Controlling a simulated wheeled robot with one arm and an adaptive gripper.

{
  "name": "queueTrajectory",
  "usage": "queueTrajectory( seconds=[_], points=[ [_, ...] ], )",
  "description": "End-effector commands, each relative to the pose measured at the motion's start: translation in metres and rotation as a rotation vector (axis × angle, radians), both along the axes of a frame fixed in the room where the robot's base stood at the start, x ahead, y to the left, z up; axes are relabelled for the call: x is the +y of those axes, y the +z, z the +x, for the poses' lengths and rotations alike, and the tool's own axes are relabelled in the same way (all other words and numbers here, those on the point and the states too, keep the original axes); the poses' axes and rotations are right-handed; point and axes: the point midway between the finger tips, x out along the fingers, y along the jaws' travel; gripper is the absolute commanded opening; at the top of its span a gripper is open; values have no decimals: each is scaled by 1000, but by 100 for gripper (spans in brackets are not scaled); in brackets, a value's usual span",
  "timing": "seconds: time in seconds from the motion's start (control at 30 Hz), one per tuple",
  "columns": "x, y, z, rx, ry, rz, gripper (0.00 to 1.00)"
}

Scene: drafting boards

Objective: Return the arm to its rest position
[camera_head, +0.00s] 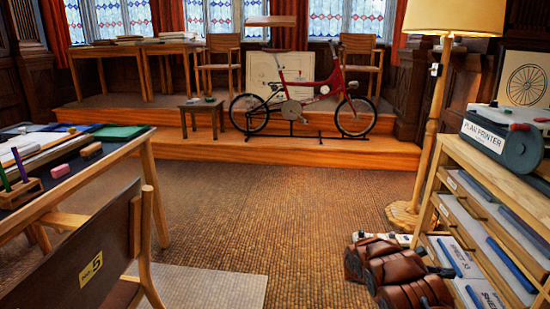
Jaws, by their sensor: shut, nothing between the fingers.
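My arm and gripper do not show in the head camera view, so their pose and what surrounds them cannot be seen. The task names no other object.
The woven floor (270,215) is clear ahead, up to a wooden step (290,150) bearing a red bicycle (305,88). A drafting table (75,180) and chair (75,260) stand left. Brown leather bags (400,275), a drawer cabinet (470,225) and a lamp (432,130) stand right.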

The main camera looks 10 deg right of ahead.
Motion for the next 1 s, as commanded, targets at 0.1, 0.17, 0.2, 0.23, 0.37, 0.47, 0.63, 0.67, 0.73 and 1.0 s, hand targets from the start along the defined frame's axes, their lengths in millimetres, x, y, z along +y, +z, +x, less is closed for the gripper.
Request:
queueTrajectory(
  seconds=[0.1,0.17,0.2,0.23,0.37,0.47,0.63,0.67,0.73,1.0],
  points=[
    [2,34,-7,-30,-25,-7,0],
    [3,56,-15,-52,-47,-9,0],
    [5,72,-20,-73,-63,-10,0],
    [7,85,-23,-90,-75,-12,0],
    [15,133,-45,-160,-135,-9,0],
    [25,167,-60,-218,-177,-1,0],
    [43,219,-89,-322,-253,19,0],
    [47,228,-94,-340,-265,24,0],
    [57,248,-105,-387,-295,36,0],
    [100,313,-151,-563,-415,100,0]
  ],
)
